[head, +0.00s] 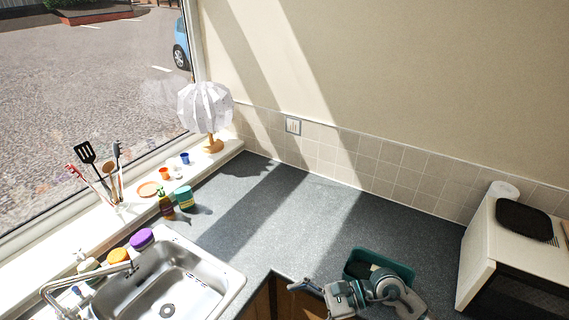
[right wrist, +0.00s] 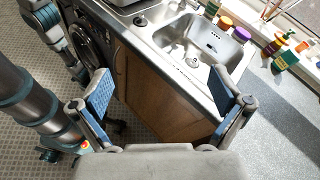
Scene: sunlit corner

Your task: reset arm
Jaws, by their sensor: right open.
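My right gripper (head: 308,288) is at the bottom of the head view, in front of the counter's front edge, beside the wooden cabinet. In the right wrist view my right gripper (right wrist: 163,88) has its two blue-padded fingers spread wide. Nothing is between them; the wooden cabinet door (right wrist: 155,95) and floor show beyond. My left gripper does not show in the head view. A jointed arm part, probably mine, shows at the upper left of the right wrist view.
A teal bin (head: 404,270) stands on the grey counter (head: 300,215), partly behind my right arm. A steel sink (head: 212,291) is at left, with bottles and jars by the window. A white microwave (head: 478,250) is at right. The middle of the counter is clear.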

